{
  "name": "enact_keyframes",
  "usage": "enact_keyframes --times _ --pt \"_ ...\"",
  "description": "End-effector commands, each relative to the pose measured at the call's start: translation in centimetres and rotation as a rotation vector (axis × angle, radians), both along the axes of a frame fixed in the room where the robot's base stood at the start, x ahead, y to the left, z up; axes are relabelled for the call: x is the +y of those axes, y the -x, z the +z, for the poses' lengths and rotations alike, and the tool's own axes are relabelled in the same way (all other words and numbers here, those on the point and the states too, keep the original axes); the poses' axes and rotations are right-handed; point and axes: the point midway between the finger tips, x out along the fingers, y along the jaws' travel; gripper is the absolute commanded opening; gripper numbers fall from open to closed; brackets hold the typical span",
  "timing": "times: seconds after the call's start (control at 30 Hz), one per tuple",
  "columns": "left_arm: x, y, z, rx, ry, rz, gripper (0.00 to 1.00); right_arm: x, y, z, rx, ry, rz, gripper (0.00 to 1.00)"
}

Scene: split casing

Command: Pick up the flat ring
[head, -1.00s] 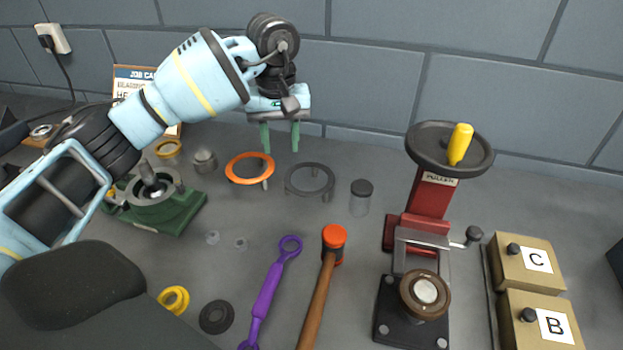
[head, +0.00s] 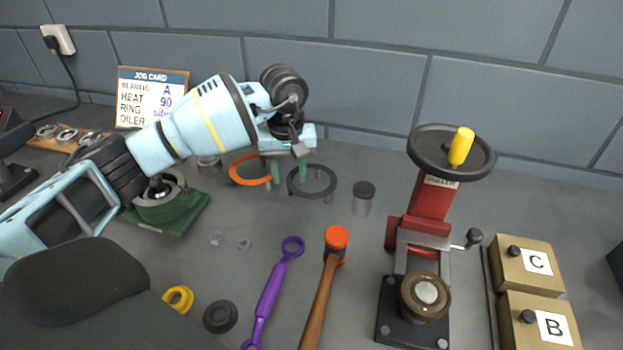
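Several ring shapes lie on the grey bench, and I cannot tell for sure which is the flat ring. An orange ring (head: 235,177) and a dark grey ring (head: 331,189) stand on short legs near the back. Two small pale rings, one (head: 216,238) beside the other (head: 244,244), lie mid-left. My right gripper is not in view.
A purple wrench (head: 270,289) and a hammer (head: 319,300) lie in front. A red puller (head: 430,205) and boxes (head: 522,262) stand right. A green fixture (head: 180,217) and job card (head: 135,92) are left.

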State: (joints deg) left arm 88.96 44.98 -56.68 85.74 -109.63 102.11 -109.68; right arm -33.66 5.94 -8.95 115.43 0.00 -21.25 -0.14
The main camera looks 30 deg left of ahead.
Motion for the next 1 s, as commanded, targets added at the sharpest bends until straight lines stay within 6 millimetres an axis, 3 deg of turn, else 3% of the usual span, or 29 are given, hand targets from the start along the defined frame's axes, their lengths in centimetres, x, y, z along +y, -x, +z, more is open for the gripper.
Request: enact_keyframes --times 0.97,1.0 --pt "-0.01 0.00 -0.46 0.001 0.001 0.000 0.39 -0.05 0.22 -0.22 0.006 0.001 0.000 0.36" --pt "-0.01 0.00 -0.46 0.000 0.000 0.000 0.34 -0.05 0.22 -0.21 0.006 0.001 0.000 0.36"
